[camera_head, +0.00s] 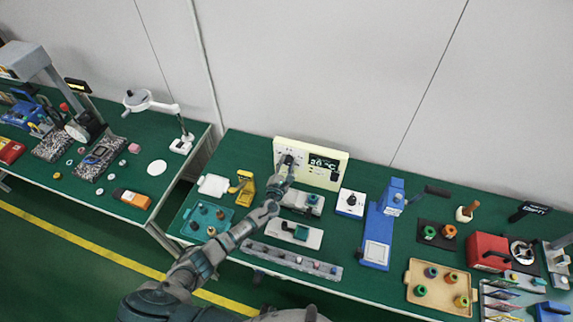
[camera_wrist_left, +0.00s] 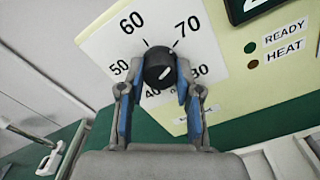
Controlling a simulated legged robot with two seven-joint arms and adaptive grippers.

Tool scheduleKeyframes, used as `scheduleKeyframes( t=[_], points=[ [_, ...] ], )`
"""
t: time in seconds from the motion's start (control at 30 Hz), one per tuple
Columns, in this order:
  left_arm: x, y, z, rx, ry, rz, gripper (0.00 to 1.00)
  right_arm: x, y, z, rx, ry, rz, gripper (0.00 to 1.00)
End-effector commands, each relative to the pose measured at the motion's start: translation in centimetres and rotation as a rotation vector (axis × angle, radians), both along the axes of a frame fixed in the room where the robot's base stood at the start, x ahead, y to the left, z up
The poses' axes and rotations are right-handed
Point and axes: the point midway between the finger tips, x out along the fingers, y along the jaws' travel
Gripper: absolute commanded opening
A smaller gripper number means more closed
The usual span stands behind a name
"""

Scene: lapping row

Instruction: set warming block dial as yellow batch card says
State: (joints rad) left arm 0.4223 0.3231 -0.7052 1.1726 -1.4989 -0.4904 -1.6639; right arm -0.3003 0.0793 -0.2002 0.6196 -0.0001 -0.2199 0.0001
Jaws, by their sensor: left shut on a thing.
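The warming block (camera_head: 331,177) is a cream panel with a dark display at the back of the green bench. The knob has a short white line; which end points is unclear. My left gripper (camera_wrist_left: 156,82) is shut on the dial, fingers on both sides; it also shows in the head view (camera_head: 287,163). I cannot identify the yellow batch card.
A yellow device (camera_head: 245,188) and a white block (camera_head: 213,185) stand left of the panel. A white box with a black knob (camera_head: 350,202) stands right of it, then a blue device (camera_head: 377,238). A tan tray (camera_head: 419,273) and a card rack (camera_head: 502,297) are at right.

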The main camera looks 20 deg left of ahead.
Motion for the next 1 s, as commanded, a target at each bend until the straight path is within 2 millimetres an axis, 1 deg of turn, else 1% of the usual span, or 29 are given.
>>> scheduleKeyframes(
  t=[0.03, 0.1, 0.13, 0.17, 0.2, 0.23, 0.47, 0.53, 0.67, 0.77, 1.0],
  points=[
    [-0.4, -0.1, -0.9, 0.002, 0.016, -0.004, 0.00, 0.0, 0.0, -0.1, 0.000, 0.000, 0.000, 0.40],
    [-0.4, -0.1, -0.9, 0.002, 0.016, -0.004, 0.00, 0.0, 0.0, -0.1, 0.000, 0.000, 0.000, 0.40],
    [-0.4, -0.1, -0.9, 0.001, 0.016, -0.004, 0.36, 0.0, 0.0, -0.1, 0.000, 0.000, 0.000, 0.40],
    [-0.4, -0.1, -0.9, 0.001, 0.016, -0.004, 0.43, 0.0, 0.0, -0.1, 0.000, 0.001, 0.001, 0.40],
    [-0.3, -0.1, -0.8, 0.001, 0.015, -0.004, 0.53, 0.0, 0.0, -0.1, 0.000, 0.001, 0.001, 0.40],
    [-0.3, -0.1, -0.8, 0.000, 0.014, -0.004, 0.59, 0.0, 0.0, 0.0, 0.000, 0.001, 0.001, 0.40],
    [-0.2, 0.0, -0.3, -0.001, 0.006, -0.002, 0.59, 0.0, 0.0, 0.0, 0.000, 0.001, 0.001, 0.40],
    [-0.3, 0.0, -0.3, -0.001, 0.005, -0.002, 0.59, 0.0, -0.3, 0.0, -0.004, -0.001, 0.002, 0.40],
    [-1.3, 0.0, -0.3, -0.004, 0.005, -0.002, 0.59, 0.0, -0.3, 0.0, -0.003, -0.002, 0.001, 0.40],
    [-3.0, 0.1, -0.4, -0.003, 0.006, -0.001, 0.59, 0.0, -0.2, 0.0, -0.002, -0.001, 0.001, 0.40],
    [-8.4, 0.3, -0.5, -0.002, 0.008, -0.003, 0.59, 0.0, -0.1, 0.0, -0.001, -0.001, 0.000, 0.40]
  ],
)
